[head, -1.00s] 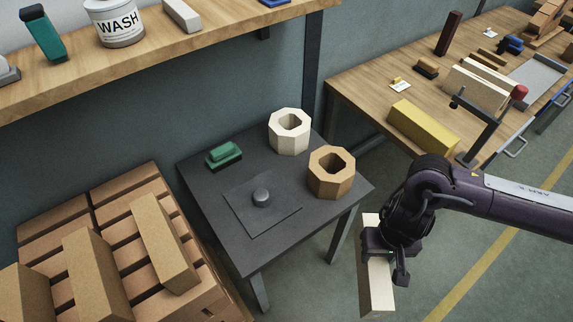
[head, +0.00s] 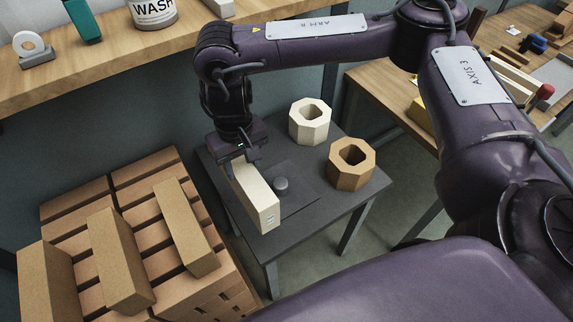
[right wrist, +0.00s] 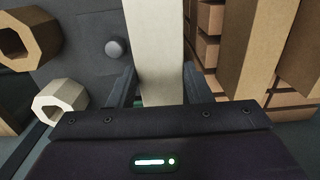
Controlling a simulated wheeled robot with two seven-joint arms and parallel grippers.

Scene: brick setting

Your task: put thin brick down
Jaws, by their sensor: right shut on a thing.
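The thin brick is a long cream block (head: 254,197) in the head view, over the left part of the small dark table (head: 300,227). My right gripper (head: 238,160) is shut on its far end from above. I cannot tell whether the brick touches the table top. In the right wrist view the brick (right wrist: 157,45) runs away between the two fingers (right wrist: 158,88). The green brush seen earlier is mostly hidden, with a bit of green under the gripper in the wrist view. My left gripper is not in view.
A dark plate with a round knob (head: 281,184) lies just right of the brick. A cream hollow block (head: 309,122) and a tan one (head: 351,164) stand on the table's right side. A pallet stack of brown bricks (head: 122,255) stands close on the left.

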